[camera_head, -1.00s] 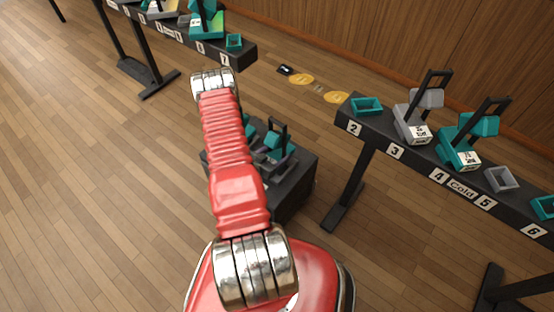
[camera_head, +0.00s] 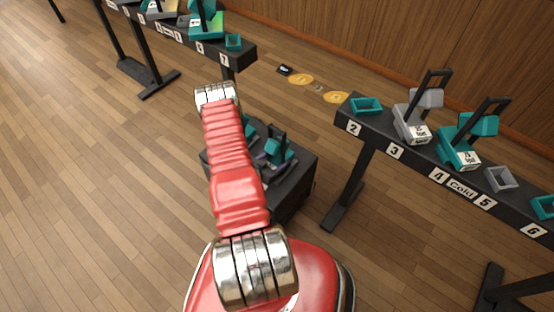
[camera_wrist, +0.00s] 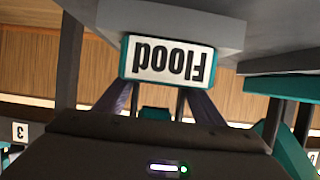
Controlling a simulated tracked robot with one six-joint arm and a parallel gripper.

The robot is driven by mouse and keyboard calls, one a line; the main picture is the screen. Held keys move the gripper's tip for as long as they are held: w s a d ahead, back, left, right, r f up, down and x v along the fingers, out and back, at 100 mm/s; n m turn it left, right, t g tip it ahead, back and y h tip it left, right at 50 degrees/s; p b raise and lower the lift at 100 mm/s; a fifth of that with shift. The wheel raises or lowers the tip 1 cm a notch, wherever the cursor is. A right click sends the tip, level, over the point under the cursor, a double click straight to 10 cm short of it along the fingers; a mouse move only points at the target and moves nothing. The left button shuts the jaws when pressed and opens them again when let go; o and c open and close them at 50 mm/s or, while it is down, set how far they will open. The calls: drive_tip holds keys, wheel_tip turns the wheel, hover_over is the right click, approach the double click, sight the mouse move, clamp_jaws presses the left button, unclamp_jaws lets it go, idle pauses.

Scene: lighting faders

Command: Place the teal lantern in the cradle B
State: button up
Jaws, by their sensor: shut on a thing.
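In the wrist view a teal lantern (camera_wrist: 126,58) shows a white label reading "Flood", upside down. It is close in front of my gripper (camera_wrist: 158,98), whose two purplish fingers run up toward it. My gripper is shut on this lantern; the exact grip is partly hidden. A grey block or cradle (camera_wrist: 190,14) is right by the label; I cannot tell whether they touch. In the head view my red arm hides most of my gripper, near a dark box. No letter B is readable, so I cannot tell which is cradle B.
The dark box (camera_head: 288,205) carries teal and dark pieces (camera_head: 279,150). A numbered "Cold" rack (camera_head: 407,161) at right holds grey (camera_head: 411,127) and teal (camera_head: 458,150) lanterns and open cradles (camera_head: 366,105). Another rack (camera_head: 241,55) stands at upper left. Floor at left is clear.

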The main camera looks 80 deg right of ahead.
drive_tip(key=o, duration=1.8)
drive_tip(key=shift+f, duration=0.1)
drive_tip(key=shift+o, duration=0.2)
drive_tip(key=shift+w+a+r, duration=0.2)
drive_tip(key=shift+a+r, duration=0.05)
drive_tip(key=shift+a, duration=0.1)
drive_tip(key=v, duration=1.1)
drive_tip(key=shift+r, duration=0.15)
